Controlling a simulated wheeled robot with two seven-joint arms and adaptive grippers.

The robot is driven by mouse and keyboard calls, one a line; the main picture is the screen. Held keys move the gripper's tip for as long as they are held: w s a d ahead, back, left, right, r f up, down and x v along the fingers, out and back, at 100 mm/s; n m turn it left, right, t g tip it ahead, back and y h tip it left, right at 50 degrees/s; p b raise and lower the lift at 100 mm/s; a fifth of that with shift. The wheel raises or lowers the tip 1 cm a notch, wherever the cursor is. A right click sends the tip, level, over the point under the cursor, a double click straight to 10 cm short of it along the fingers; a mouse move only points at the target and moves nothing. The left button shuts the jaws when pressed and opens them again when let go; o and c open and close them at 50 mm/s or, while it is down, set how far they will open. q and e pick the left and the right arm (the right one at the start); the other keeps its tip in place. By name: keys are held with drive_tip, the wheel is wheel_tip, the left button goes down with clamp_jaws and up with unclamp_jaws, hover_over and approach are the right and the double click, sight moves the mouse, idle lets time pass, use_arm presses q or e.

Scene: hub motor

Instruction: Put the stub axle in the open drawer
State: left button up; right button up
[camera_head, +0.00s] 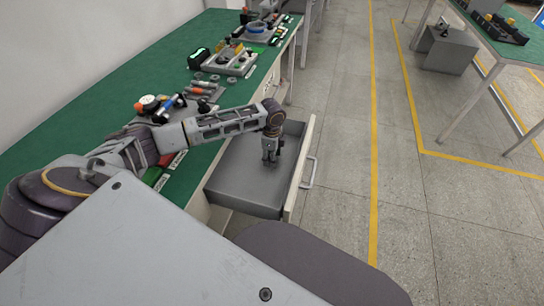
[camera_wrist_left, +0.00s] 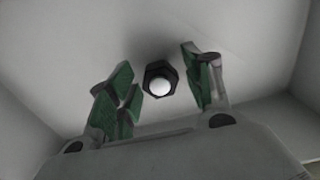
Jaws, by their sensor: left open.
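The open drawer (camera_head: 240,190) is pulled out from the green workbench, with its grey floor and side walls in view. My left gripper (camera_head: 269,160) points down inside the drawer. In the left wrist view, the open left gripper (camera_wrist_left: 165,88) has its green-padded fingers apart on either side of the stub axle (camera_wrist_left: 160,84). The stub axle shows as a dark hexagonal part with a bright round end. It appears apart from both fingers, over the drawer floor (camera_wrist_left: 150,35). In the head view I cannot make it out beside the gripper. My right gripper is not in view.
The green workbench (camera_head: 120,85) holds several tools and parts, including a grey tray (camera_head: 228,62) and screwdrivers near the drawer. The drawer front (camera_head: 301,170) has a handle (camera_head: 311,172). Open floor (camera_head: 340,130) lies to the right, with another table (camera_head: 510,45) beyond.

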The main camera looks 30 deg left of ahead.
use_arm(q)
drive_tip(key=shift+r, duration=0.15)
drive_tip(key=shift+r, duration=0.65)
wheel_tip(320, 180, up, 11)
drive_tip(key=p, duration=0.2)
drive_tip(key=shift+f, duration=0.15)
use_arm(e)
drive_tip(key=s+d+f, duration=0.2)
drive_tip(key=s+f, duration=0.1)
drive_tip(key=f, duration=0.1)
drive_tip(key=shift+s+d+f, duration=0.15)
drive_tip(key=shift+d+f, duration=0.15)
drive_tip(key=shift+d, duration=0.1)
use_arm(q)
drive_tip(key=shift+p, duration=0.3)
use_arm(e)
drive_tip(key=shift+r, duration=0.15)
